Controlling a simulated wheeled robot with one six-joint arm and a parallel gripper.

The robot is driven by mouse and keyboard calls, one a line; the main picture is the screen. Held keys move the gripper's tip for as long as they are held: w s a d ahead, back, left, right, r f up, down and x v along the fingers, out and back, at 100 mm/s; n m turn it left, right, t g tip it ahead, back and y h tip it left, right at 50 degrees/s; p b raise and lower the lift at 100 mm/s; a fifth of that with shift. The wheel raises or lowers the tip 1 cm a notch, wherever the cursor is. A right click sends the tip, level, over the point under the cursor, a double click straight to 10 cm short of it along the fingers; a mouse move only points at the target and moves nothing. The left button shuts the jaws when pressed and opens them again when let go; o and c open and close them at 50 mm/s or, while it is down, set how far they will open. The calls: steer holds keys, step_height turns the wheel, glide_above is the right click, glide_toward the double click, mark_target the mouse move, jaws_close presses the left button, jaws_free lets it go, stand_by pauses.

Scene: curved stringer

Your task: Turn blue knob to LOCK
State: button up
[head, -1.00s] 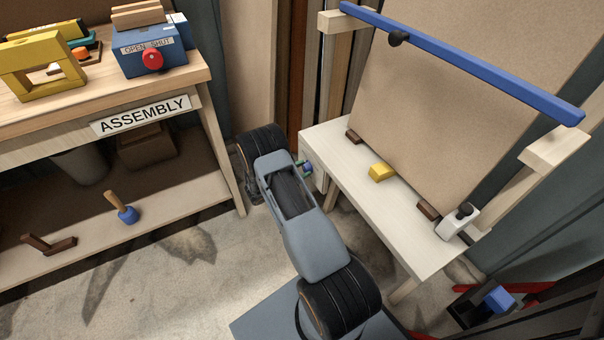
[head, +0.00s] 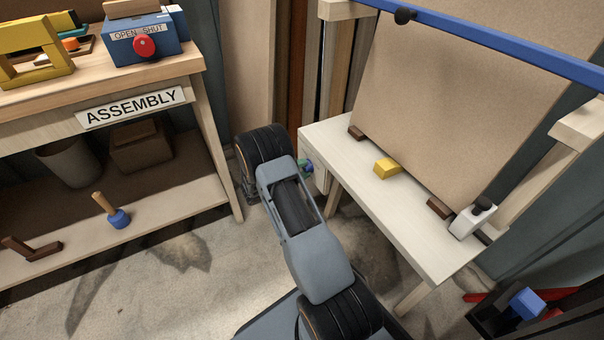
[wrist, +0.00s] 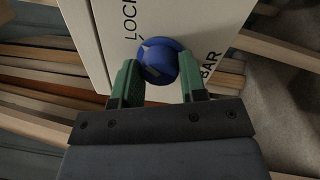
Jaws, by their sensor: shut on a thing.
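The blue knob (wrist: 156,48) sits on a white panel (wrist: 93,30) in the wrist view. Black lettering reading LOCK is at the panel's upper left, and BAR is at the right. My gripper (wrist: 159,66) has its green fingers on either side of the knob and is shut on it. The knob has paler marks on its face, but I cannot tell exactly where it points. In the head view, the knob (head: 309,168) shows only as a small blue-green patch beside the white table's left end, with my arm hiding most of the gripper.
The white table (head: 350,180) bears a tilted tan board (head: 450,110), a yellow block (head: 387,169) and a white clamp (head: 470,222). A blue bar (head: 490,42) crosses above. The ASSEMBLY bench (head: 130,85) stands left. Bare floor (head: 170,260) lies between them.

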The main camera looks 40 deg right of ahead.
steer(key=shift+f+m+b, duration=0.1)
steer(key=shift+m+b, duration=0.3)
steer(key=shift+m, duration=0.5)
steer(key=o, duration=0.9)
steer(key=a+p, duration=0.1)
steer(key=a, duration=0.3)
steer(key=w+a+p, duration=0.1)
steer(key=a, duration=0.4)
steer(key=w+a+p, duration=0.1)
steer(key=a, duration=0.3)
steer(key=shift+a+f, duration=0.35)
steer(key=shift+f, duration=0.05)
